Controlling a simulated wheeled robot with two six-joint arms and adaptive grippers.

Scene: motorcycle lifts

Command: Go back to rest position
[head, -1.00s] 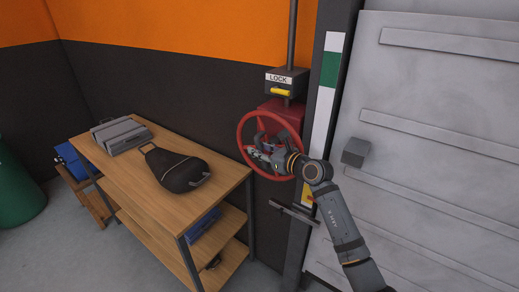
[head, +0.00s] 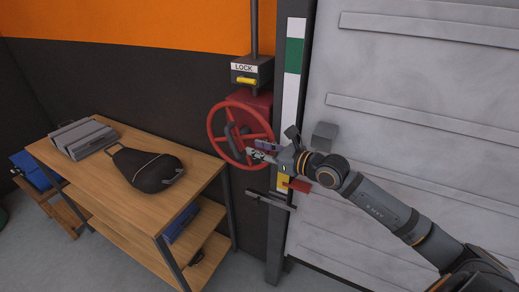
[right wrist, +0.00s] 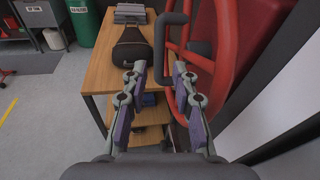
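My right gripper (head: 258,149) is at the right edge of the red handwheel (head: 212,133), in front of the door frame. In the right wrist view, the two fingers of my right gripper (right wrist: 159,72) stand apart with nothing held between them. The red wheel (right wrist: 222,60) is close to the right finger there, and its dark crank handle (right wrist: 172,48) is just beyond the fingertips. I cannot tell whether a finger touches the wheel. My left gripper is not in view.
A wooden workbench (head: 95,176) with a black bag (head: 145,167) and a grey case (head: 83,139) stands left of the wheel. A LOCK box (head: 252,71) is above the wheel. A large grey door (head: 420,110) is at the right. A green bin (right wrist: 82,24) stands farther off.

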